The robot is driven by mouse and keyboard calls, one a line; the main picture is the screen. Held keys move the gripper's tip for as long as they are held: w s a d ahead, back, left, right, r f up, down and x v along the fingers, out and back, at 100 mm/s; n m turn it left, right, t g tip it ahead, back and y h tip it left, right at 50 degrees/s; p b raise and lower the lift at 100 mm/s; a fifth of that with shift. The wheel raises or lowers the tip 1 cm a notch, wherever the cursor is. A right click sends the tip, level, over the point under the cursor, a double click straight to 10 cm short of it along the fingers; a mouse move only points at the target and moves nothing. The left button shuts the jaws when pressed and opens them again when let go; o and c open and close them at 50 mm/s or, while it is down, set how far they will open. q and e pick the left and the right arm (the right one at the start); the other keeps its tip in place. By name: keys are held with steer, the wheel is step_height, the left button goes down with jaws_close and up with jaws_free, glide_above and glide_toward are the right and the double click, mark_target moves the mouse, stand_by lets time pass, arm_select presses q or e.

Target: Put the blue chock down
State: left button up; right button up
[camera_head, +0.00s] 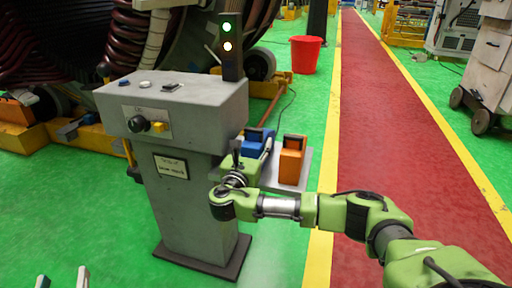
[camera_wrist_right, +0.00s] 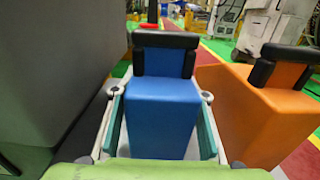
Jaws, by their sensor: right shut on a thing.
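The blue chock (camera_head: 257,141), a wedge-shaped block with a black handle on top, is beside the grey control pedestal (camera_head: 190,205). In the right wrist view the blue chock (camera_wrist_right: 162,110) fills the space between the two fingers of my right gripper (camera_wrist_right: 162,95), which is shut on it. In the head view my right arm's wrist hides the lower part of the chock, so I cannot tell whether its base touches anything. My left gripper (camera_head: 62,278) shows only its two fingertips at the bottom left, apart and empty.
An orange chock (camera_head: 291,162) stands on a light grey plate (camera_head: 304,182), just right of the blue chock. The pedestal is close on the left. A red bucket (camera_head: 305,54) stands farther back. Green floor and a red walkway (camera_head: 390,120) lie to the right.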

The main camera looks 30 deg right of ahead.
steer(key=o, duration=1.3)
steer(key=shift+f, duration=0.2)
steer(key=shift+r, duration=0.1)
